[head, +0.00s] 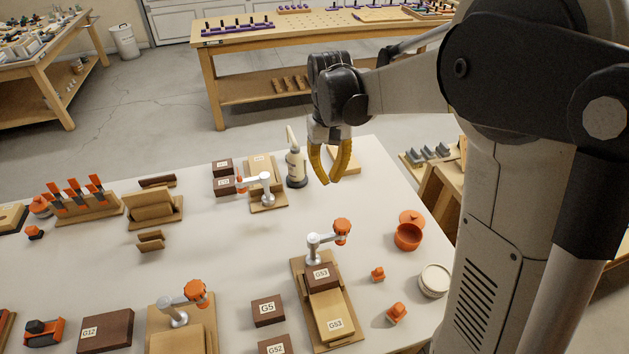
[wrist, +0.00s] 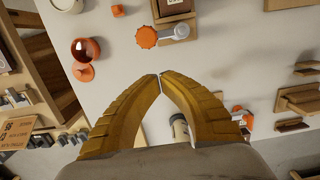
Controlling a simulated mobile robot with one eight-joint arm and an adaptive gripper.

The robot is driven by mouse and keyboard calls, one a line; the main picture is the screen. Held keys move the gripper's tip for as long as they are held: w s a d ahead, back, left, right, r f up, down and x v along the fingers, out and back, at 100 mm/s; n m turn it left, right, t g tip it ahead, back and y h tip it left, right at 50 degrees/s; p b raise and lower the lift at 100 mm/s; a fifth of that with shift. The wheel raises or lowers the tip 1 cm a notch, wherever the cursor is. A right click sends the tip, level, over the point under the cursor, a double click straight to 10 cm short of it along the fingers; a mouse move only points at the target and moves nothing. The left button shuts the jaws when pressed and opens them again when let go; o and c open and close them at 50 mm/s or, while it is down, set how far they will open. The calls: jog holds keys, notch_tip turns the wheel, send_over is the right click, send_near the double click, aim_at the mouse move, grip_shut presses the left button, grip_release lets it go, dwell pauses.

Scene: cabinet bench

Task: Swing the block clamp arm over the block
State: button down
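My gripper (head: 329,181) hangs above the back of the bench, empty; its yellow fingertips meet in the wrist view (wrist: 160,76). The arm points right, off the block. The wrist view shows this arm (wrist: 175,31), its knob (wrist: 146,37) and part of the block (wrist: 172,6), ahead of my fingertips. Two similar clamps stand at the back (head: 262,182) and front left (head: 186,300).
An orange bowl (head: 408,237), small orange pieces (head: 397,313) and a round white container (head: 434,280) lie right of the G53 board. Loose brown blocks (head: 268,310) lie to its left. The bench middle is clear.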

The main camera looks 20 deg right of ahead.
aim_at(328, 237)
jog(key=w+f+g, duration=0.1)
jog(key=w+f, duration=0.2)
jog(key=f, duration=0.2)
jog(key=shift+w+g, duration=0.25)
jog(key=shift+g, duration=0.15)
jog(key=shift+d, duration=0.1)
jog(key=s+f+b, duration=0.4)
jog(key=s+f, duration=0.2)
jog(key=f, duration=0.3)
jog(key=shift+s+f, duration=0.2)
jog(key=shift+f, duration=0.1)
